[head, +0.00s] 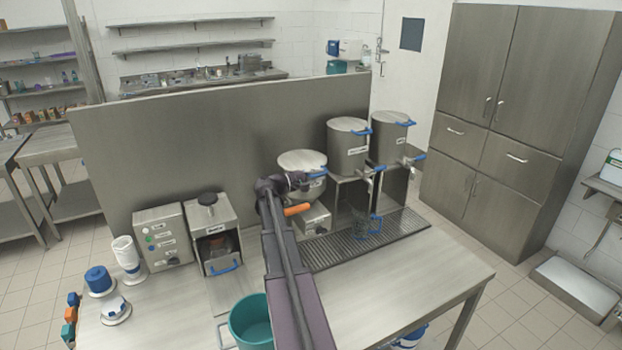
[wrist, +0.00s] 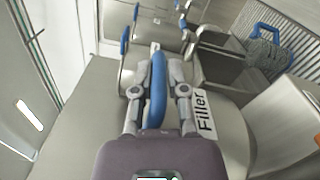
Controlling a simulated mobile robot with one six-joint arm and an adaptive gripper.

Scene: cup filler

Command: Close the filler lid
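The filler (head: 303,160) is a rounded steel vessel at the left end of a row of steel dispensers. Its lid looks down on or close to the rim; whether it is fully seated I cannot tell. The lid's blue handle (head: 318,173) points toward the right. In the wrist view the "Filler" label (wrist: 205,115) lies just right of my gripper (wrist: 159,68). The blue handle (wrist: 157,90) runs between its two fingers, which close in on both sides of it. My gripper (head: 296,182) partly hides the filler's front in the head view.
Two steel pots (head: 348,148) with blue handles stand to the right of the filler. A clear jug with a blue handle (head: 366,226) stands on the drip grate (head: 335,252). A control box (head: 163,238) is at left and a teal bucket (head: 249,320) in front. The right tabletop (head: 425,283) is clear.

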